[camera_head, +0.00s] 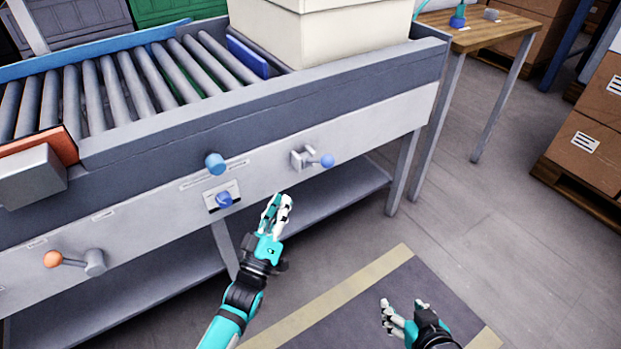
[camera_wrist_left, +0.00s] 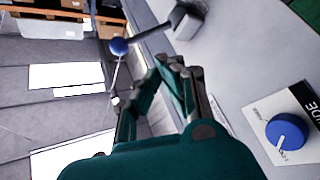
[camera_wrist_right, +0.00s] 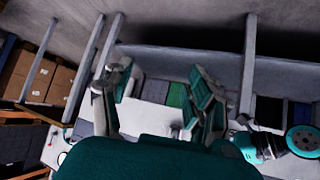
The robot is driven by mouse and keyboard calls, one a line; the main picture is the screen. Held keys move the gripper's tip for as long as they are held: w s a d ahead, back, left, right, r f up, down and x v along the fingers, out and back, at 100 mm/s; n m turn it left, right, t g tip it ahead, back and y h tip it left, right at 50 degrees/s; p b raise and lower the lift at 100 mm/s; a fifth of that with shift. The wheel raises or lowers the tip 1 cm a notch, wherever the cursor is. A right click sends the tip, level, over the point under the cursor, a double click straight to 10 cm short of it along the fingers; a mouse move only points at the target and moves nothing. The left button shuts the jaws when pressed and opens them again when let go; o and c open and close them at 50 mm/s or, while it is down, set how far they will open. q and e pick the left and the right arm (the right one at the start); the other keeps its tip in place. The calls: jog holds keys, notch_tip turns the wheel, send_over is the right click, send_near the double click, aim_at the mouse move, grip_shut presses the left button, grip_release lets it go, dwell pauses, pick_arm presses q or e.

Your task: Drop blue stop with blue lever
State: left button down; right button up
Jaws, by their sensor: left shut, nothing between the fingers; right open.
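The blue lever (camera_head: 327,160) is a blue ball on a short arm from a grey bracket on the conveyor's front panel, pointing right. It also shows in the left wrist view (camera_wrist_left: 119,46), beyond my fingertips. The blue stop (camera_head: 248,56) is a blue plate standing up across the rollers, against the large cream box (camera_head: 335,35). My left gripper (camera_head: 279,203) is shut and empty, below and left of the lever, apart from it. It also shows in the left wrist view (camera_wrist_left: 172,66). My right gripper (camera_head: 404,308) is open and empty, low over the floor mat.
A blue knob (camera_head: 215,163) and a blue dial (camera_head: 223,199) sit on the panel left of the lever. An orange lever (camera_head: 54,259) is farther left, below an orange stop (camera_head: 62,145). A wooden table (camera_head: 485,30) stands back right.

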pick_arm(q)
notch_tip(320, 180, up, 6)
jog(key=t+h+b, duration=0.1)
jog(key=t, duration=0.1)
jog(key=shift+s+d+n+h+b, duration=0.25)
jog(key=shift+s+n+h+b, duration=0.1)
jog(key=shift+s+n+h, duration=0.1)
pick_arm(e)
jog(key=shift+t, duration=0.6)
jog(key=r, duration=0.5)
jog(key=shift+s, duration=0.3)
pick_arm(q)
jog(key=shift+r, duration=0.1)
notch_tip(320, 180, up, 6)
jog(key=b, duration=0.2)
send_over(315, 161)
jog(key=s+a, duration=0.4)
jog(key=shift+t+y, duration=0.25)
jog(key=shift+t, duration=0.05)
jog(key=d+f, duration=0.3)
jog(key=shift+s+d+f+b, duration=0.1)
jog(key=shift+s+d+b, duration=0.15)
jog(key=shift+b, duration=0.1)
pick_arm(e)
jog(key=w+a+r+t+y, duration=0.2)
jog(key=w+r+t, duration=0.3)
jog(key=r, duration=0.5)
jog(key=shift+a+t, duration=0.4)
jog(key=shift+t, duration=0.7)
